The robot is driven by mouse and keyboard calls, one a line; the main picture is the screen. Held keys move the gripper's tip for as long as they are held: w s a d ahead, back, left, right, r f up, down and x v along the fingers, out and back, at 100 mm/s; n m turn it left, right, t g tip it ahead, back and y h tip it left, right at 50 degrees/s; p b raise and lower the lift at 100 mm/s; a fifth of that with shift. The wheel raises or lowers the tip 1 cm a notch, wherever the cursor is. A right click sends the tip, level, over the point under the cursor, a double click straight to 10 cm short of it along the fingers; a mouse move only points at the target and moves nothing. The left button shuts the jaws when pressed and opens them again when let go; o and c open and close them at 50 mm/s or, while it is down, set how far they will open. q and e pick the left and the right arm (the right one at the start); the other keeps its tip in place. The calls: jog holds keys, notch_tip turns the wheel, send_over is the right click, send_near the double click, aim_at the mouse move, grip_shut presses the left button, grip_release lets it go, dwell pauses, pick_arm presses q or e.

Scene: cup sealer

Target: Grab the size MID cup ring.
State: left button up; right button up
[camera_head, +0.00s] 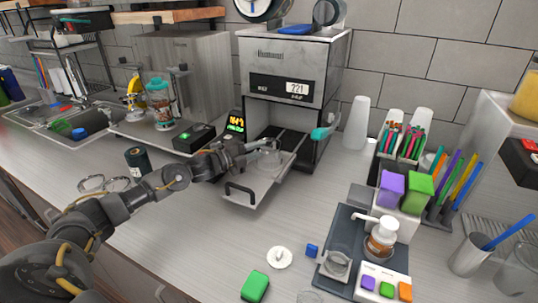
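The cup sealer (291,52) stands at the back centre with its tray (240,194) pulled out toward me. My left gripper (270,147) reaches in from the left, just over the tray. A clear, round, ring-like thing (281,163) sits in the tray right by the fingertips. The fingers are small and overlap it, so I cannot tell whether they touch it or are open or shut. Two thin metal rings lie on the counter at the left, one (91,190) beside the other. I can read no size marks on any ring. My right gripper is not in view.
A dark canister (138,159) stands beside my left forearm. A black box with a lit display (194,138) is left of the sealer. A white round lid (279,258), a green block (255,287) and a dark tray (345,222) with a pump bottle are at front right.

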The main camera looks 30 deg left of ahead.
pick_arm(q)
jog(key=shift+x, duration=1.2)
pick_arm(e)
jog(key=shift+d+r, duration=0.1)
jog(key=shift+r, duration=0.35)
pick_arm(q)
jog(key=shift+s, duration=0.1)
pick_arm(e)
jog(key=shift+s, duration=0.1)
pick_arm(q)
grip_shut()
jog(key=shift+r, duration=0.1)
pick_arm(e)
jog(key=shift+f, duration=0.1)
